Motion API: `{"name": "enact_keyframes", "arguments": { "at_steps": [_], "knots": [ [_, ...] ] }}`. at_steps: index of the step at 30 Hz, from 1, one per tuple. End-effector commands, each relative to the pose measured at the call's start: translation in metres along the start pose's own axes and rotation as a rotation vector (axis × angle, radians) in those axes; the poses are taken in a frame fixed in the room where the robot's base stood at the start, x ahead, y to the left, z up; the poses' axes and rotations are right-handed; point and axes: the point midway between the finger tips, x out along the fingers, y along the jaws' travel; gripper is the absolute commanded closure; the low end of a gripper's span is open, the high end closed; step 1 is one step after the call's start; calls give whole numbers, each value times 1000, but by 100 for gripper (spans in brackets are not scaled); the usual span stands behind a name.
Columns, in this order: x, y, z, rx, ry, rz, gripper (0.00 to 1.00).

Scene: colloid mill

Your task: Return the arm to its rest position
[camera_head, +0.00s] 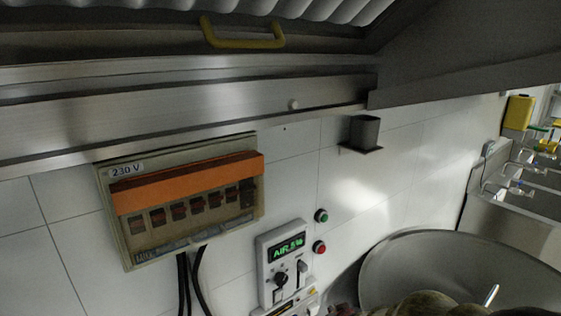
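My gripper does not show in the head camera view, and no clear part of my arm can be made out. The view faces a white tiled wall (400,150) under a steel hood (190,105). Nothing in the picture tells how the arm is posed.
A 230 V fuse box (120,215) with an orange cover hangs left. A control panel (271,268) with a green-lit display is beside green (321,215) and red (319,247) buttons. A large round metal bowl (400,262) stands lower right, a steel sink (540,205) beyond.

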Motion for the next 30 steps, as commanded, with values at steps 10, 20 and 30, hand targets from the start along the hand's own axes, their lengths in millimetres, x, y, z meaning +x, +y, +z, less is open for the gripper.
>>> {"name": "enact_keyframes", "arguments": {
  "at_steps": [10,20,30],
  "knots": [
    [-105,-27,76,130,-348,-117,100],
    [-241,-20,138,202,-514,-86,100],
    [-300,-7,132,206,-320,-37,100]
  ]
}}
